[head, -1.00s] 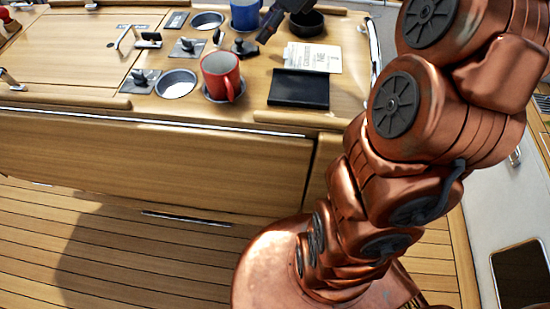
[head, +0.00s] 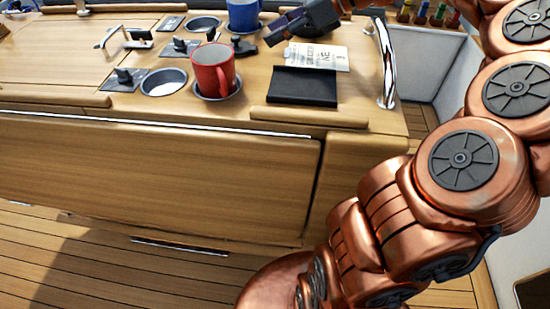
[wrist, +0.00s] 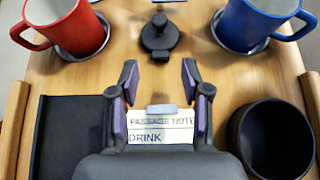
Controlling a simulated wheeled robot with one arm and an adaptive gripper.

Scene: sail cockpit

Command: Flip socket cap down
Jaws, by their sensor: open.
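A small black socket (wrist: 160,36) lies ahead of my gripper in the wrist view, between the red and blue mugs. A rounded cap stands up from it, seen nearly from above, so its exact tilt is hard to tell. In the head view the socket (head: 243,47) is small and close to my gripper. My gripper (wrist: 159,72) is open and empty, its two fingers apart above the wood, short of the socket. In the head view the gripper (head: 272,30) comes in from the upper right.
A red mug (head: 213,70) and a blue mug (head: 243,15) flank the socket. Empty cup holders (head: 163,83) and other switches (head: 186,46) are at left.

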